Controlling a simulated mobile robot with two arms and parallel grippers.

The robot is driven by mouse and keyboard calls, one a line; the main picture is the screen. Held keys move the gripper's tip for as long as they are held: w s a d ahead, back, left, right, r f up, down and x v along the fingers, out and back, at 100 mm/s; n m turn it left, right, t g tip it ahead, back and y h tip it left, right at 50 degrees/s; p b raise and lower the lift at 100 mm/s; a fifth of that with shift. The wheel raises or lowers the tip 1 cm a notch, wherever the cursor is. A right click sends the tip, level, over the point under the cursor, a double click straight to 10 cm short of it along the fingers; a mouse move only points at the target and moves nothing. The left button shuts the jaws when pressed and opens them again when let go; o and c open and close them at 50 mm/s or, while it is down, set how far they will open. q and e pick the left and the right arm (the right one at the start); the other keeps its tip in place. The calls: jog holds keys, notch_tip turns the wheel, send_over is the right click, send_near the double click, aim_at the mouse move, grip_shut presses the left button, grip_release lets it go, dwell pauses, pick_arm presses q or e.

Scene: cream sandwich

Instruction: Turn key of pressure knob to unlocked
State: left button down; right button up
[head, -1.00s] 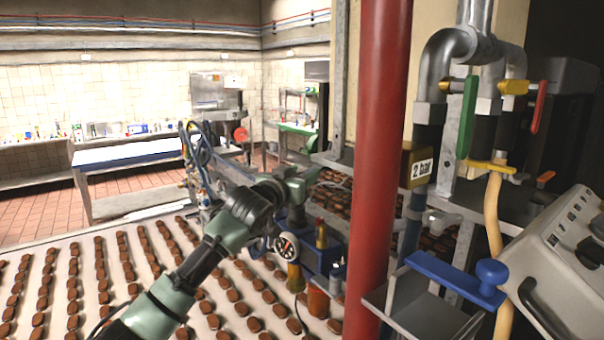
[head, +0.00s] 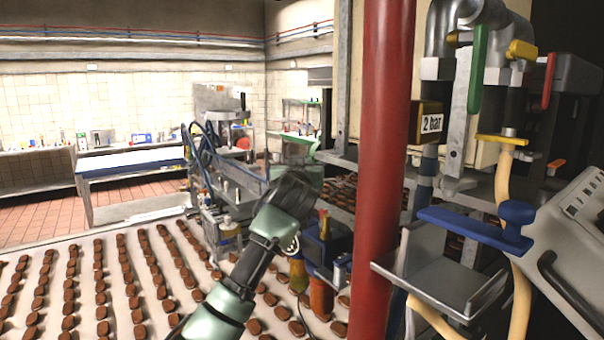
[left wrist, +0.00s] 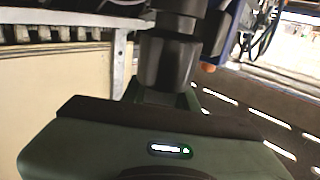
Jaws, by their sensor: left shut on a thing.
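My left gripper (head: 305,165) reaches in from the bottom left in the head view, over the brown pieces and beside the red post. A blue device (head: 320,250) with a yellow and orange part stands just right of my wrist. My right gripper is not in view.
A red post (head: 385,150) stands right of my left arm. Rows of brown pieces lie on the pale conveyor (head: 60,262) at left.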

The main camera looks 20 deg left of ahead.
pick_arm(q)
jog(key=c, duration=1.1)
grip_release()
jog(key=shift+s+f, duration=0.1)
jog(key=shift+s, duration=0.15)
jog(key=b+v, duration=0.4)
jog(key=v, duration=0.3)
jog(key=shift+s+d, duration=0.1)
jog(key=shift+s, duration=0.05)
